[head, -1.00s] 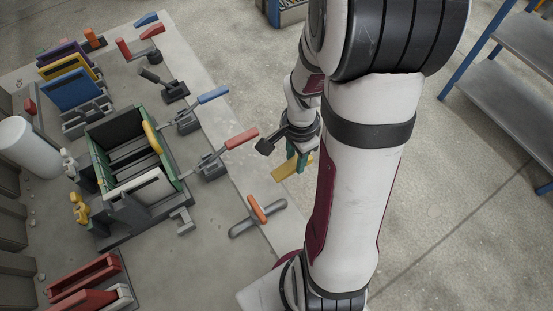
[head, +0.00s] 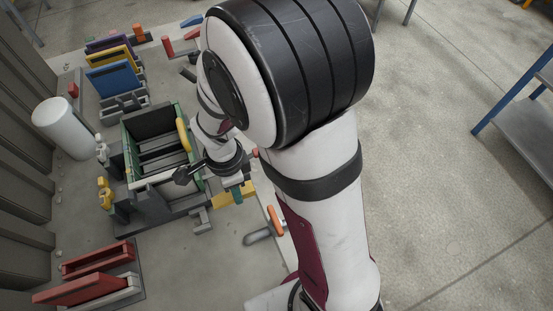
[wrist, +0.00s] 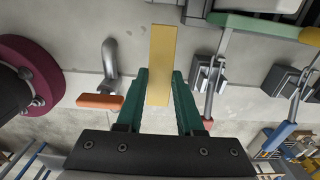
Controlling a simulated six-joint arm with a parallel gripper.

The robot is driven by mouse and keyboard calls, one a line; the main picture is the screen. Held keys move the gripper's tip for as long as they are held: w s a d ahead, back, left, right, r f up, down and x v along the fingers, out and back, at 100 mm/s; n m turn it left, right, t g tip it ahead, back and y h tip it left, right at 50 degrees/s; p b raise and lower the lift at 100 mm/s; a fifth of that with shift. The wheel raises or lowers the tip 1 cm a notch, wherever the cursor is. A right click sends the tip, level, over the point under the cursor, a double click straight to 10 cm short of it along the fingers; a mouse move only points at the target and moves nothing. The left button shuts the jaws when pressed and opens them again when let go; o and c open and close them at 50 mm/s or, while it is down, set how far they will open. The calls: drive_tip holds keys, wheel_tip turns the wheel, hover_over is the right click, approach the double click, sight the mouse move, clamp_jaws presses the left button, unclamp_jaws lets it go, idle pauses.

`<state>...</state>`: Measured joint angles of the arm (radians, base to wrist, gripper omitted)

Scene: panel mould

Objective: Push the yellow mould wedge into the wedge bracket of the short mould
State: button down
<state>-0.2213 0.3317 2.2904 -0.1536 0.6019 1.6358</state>
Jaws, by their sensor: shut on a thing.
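The yellow mould wedge (head: 222,202) is held between the green fingers of my gripper (head: 237,193). In the wrist view the wedge (wrist: 162,55) sticks out forward between the fingertips (wrist: 160,88). The short mould (head: 127,160) is the box with green sides, dark slats and a white front plate. My gripper is just right of its near right corner. A small grey bracket (head: 201,222) stands at that corner, close to the wedge's left end; I cannot tell whether they touch. In the wrist view a grey bracket (wrist: 196,10) shows near the wedge's far end.
An orange-handled tool (head: 276,219) lies right of my gripper. Toggle clamps with red (wrist: 208,124) and blue (wrist: 279,136) handles stand along the mould's side. Red moulds (head: 97,258) lie at the near left, a white cylinder (head: 60,125) at the left, and upright panels (head: 110,78) behind.

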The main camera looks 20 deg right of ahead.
drive_tip(key=shift+a+f, duration=0.1)
drive_tip(key=shift+a, duration=0.45)
drive_tip(key=shift+f, duration=0.1)
drive_tip(key=shift+f, duration=3.15)
drive_tip(key=shift+f, duration=0.15)
drive_tip(key=shift+a, duration=0.25)
